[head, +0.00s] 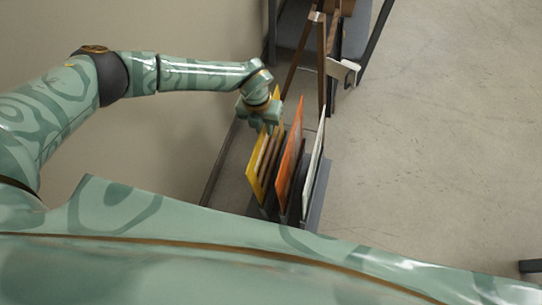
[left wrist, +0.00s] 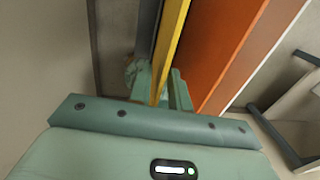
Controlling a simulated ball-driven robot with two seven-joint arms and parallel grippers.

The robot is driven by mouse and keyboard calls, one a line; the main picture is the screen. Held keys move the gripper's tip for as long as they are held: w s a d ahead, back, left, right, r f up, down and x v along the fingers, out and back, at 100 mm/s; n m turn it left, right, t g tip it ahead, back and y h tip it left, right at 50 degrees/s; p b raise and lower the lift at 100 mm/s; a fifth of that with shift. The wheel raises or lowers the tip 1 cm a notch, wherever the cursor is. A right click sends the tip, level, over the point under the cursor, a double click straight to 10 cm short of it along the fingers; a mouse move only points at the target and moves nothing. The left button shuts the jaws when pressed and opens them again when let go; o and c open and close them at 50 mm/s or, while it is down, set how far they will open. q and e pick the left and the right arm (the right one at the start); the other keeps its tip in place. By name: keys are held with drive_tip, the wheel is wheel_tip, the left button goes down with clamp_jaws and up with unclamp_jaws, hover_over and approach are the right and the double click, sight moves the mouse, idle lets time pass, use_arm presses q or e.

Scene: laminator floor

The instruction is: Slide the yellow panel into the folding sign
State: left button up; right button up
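The yellow panel (head: 254,178) stands upright at the left of a row of panels in a dark rack. My left gripper (head: 265,122) is at its upper edge. In the left wrist view the yellow panel (left wrist: 173,45) runs between the two fingers of the gripper (left wrist: 160,92), which sit close on both sides and look shut on it. The contact itself is partly hidden. The folding sign (head: 322,60), a brown wooden A-shaped frame, stands beyond the rack at the top. My right gripper is not in view.
An orange panel (head: 287,170) and a white panel (head: 314,165) stand right of the yellow one in the grey rack (head: 316,208). The orange panel (left wrist: 225,60) is close to the right finger. A pale bracket-like part (head: 343,71) is by the sign.

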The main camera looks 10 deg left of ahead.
use_arm(q)
clamp_jaws()
drive_tip(key=shift+r, duration=0.1)
wheel_tip(320, 180, up, 15)
drive_tip(key=a+p, duration=0.1)
drive_tip(key=p, duration=1.2)
drive_tip(key=shift+a, duration=0.3)
